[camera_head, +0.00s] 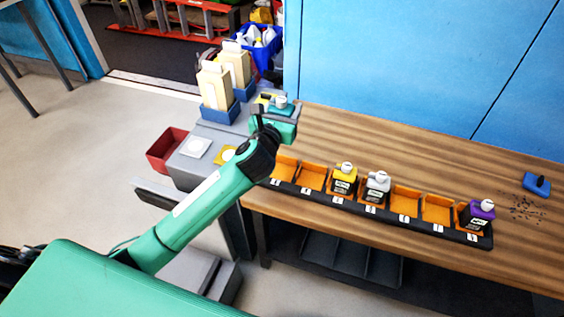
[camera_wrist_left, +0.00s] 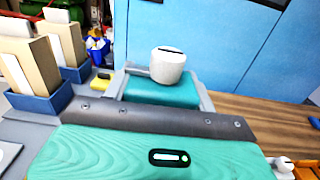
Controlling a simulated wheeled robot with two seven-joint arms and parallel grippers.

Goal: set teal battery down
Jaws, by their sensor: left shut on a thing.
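The teal battery (camera_head: 280,106), a teal block with a round whitish knob on top, is between the fingers of my left gripper (camera_head: 275,112). In the left wrist view the teal battery (camera_wrist_left: 160,93) sits upright between two grey fingers, its knob upward. My left gripper is shut on it, over the far left end of the bench. I cannot tell whether its underside touches anything. The black rack (camera_head: 372,211) with orange slots stands to the right. It holds a yellow-topped (camera_head: 345,178), a white-topped (camera_head: 376,187) and a purple-topped battery (camera_head: 478,215); several slots are empty. My right gripper is not in view.
Two blue trays (camera_head: 219,115) with tall cardboard pieces stand left of the gripper. A white pad (camera_head: 195,147) and a yellow pad (camera_head: 226,155) lie on the grey surface. A red bin (camera_head: 166,148) is further left. A blue brush-like item (camera_head: 537,184) lies far right by dark specks.

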